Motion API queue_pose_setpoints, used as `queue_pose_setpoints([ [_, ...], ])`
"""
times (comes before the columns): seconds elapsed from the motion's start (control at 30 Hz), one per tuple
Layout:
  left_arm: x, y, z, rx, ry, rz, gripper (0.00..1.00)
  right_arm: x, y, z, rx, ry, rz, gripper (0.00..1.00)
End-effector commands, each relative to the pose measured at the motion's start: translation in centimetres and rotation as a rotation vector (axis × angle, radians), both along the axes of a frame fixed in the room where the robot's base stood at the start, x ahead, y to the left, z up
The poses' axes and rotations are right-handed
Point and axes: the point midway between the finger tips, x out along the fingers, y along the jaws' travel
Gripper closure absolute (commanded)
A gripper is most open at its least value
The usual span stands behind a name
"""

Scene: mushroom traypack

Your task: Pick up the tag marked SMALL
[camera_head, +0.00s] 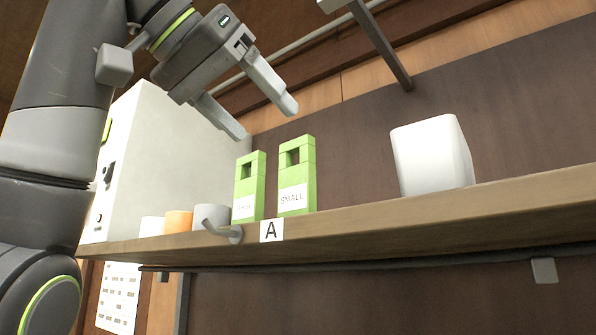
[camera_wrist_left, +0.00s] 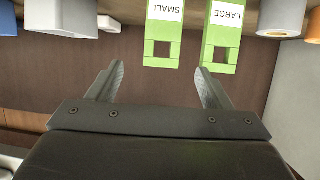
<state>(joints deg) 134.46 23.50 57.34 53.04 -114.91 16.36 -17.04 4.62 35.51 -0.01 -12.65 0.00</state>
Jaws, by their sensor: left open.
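The green tag marked SMALL (camera_head: 297,176) stands upright on the wooden shelf (camera_head: 400,231), with a square hole near its top. Another green tag (camera_head: 249,187) stands just left of it; its label is hard to read in the head view. In the left wrist view, which appears upside down, the SMALL tag (camera_wrist_left: 163,36) is left of the tag marked LARGE (camera_wrist_left: 223,34). My left gripper (camera_head: 268,118) is open and empty, above and a little left of the tags. In the left wrist view its fingers (camera_wrist_left: 160,78) point toward the tags without touching them. My right gripper is not in view.
A white rounded container (camera_head: 432,156) stands on the shelf to the right. Several cups, including an orange one (camera_head: 178,222), and a white machine (camera_head: 165,150) are left of the tags.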

Motion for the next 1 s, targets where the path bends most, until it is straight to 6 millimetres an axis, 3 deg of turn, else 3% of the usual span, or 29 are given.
queue_pose_setpoints([
  [0.03,0.5,-0.4,0.2,0.002,0.001,0.000,0.27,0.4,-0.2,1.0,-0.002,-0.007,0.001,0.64],
  [0.3,2.4,-2.1,-0.8,0.001,0.002,0.000,0.27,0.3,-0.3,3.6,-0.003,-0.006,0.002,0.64],
  [0.67,3.5,-2.9,-1.7,0.000,0.002,-0.001,0.27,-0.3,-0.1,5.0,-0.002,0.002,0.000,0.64],
  [1.0,6.4,-5.3,-3.5,0.000,0.003,-0.001,0.27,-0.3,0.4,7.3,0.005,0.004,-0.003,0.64],
])
